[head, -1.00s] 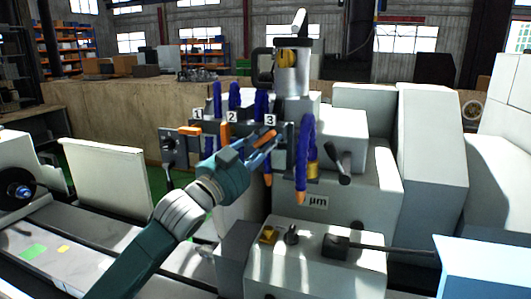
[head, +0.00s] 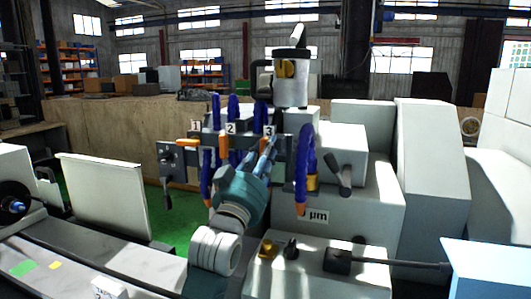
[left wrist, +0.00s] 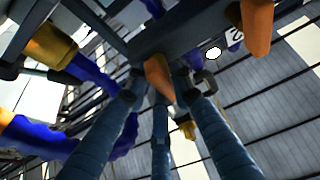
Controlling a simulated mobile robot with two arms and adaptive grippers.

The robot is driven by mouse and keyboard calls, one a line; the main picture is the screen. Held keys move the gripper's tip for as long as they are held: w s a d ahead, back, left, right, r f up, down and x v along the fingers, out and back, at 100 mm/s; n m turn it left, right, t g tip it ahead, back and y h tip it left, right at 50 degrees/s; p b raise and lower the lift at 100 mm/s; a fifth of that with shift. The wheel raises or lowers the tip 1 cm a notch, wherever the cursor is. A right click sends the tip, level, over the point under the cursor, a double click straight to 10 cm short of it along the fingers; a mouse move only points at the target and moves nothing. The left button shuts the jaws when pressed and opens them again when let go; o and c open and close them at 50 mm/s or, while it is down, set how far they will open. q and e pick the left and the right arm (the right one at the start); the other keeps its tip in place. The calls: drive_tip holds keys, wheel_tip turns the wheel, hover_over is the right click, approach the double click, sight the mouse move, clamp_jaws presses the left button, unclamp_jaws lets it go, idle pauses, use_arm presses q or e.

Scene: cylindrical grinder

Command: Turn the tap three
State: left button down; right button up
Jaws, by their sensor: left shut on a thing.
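In the head view the number 3 label (head: 268,130) sits on the dark manifold, above my left gripper (head: 268,150). My left gripper points up and away at the third tap's place, and its fingers hide that tap there. In the left wrist view an orange tap handle (left wrist: 158,78) lies between my finger ends, and the gripper (left wrist: 160,95) is shut on it. Tap one (head: 188,142), orange, lies sideways under label 1. Tap two (head: 224,146), orange, hangs down under label 2. My right gripper is not in view.
Blue coolant hoses with orange tips flank my gripper; one hose (head: 303,155) stands close on its right and one (head: 207,175) on its left. A black lever (head: 343,185) and a control box (head: 310,268) are at right. The grey grinder body surrounds this area.

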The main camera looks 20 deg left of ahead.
use_arm(q)
drive_tip(key=shift+n, duration=0.6)
drive_tip(key=c, duration=1.5)
unclamp_jaws()
drive_tip(key=shift+c, duration=0.2)
drive_tip(key=v, duration=1.2)
drive_tip(key=shift+d+f, duration=0.1)
drive_tip(key=shift+d, duration=0.05)
